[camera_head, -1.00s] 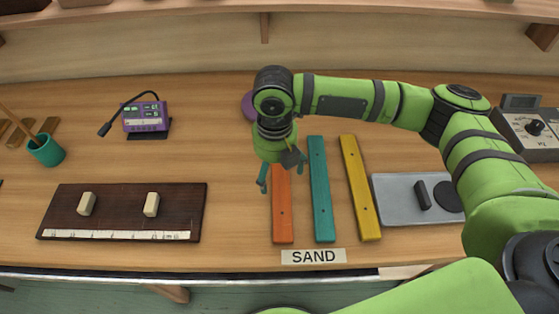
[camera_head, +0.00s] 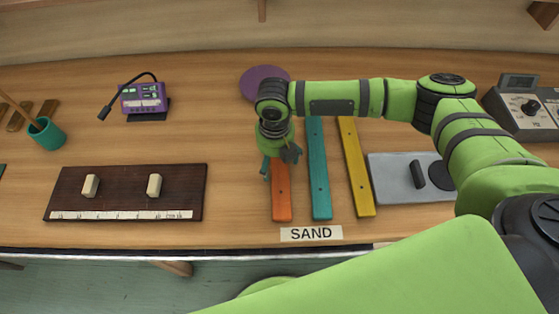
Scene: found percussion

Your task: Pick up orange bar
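The orange bar (camera_head: 281,200) lies on the wooden bench, left of a teal bar (camera_head: 319,180) and a yellow bar (camera_head: 356,175). The three bars lie roughly side by side, each with small dark holes. My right gripper (camera_head: 280,165) points down over the far part of the orange bar, and its fingers look spread to either side of it. The gripper hides the bar's far end. I cannot tell whether the fingers touch the bar. My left gripper is out of view.
A "SAND" label (camera_head: 311,234) lies at the bench's front edge. A grey plate (camera_head: 390,180) is to the right, a dark board with two pale blocks (camera_head: 120,180) to the left. A purple disc (camera_head: 262,82) is behind my wrist. Bare bench lies between board and bar.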

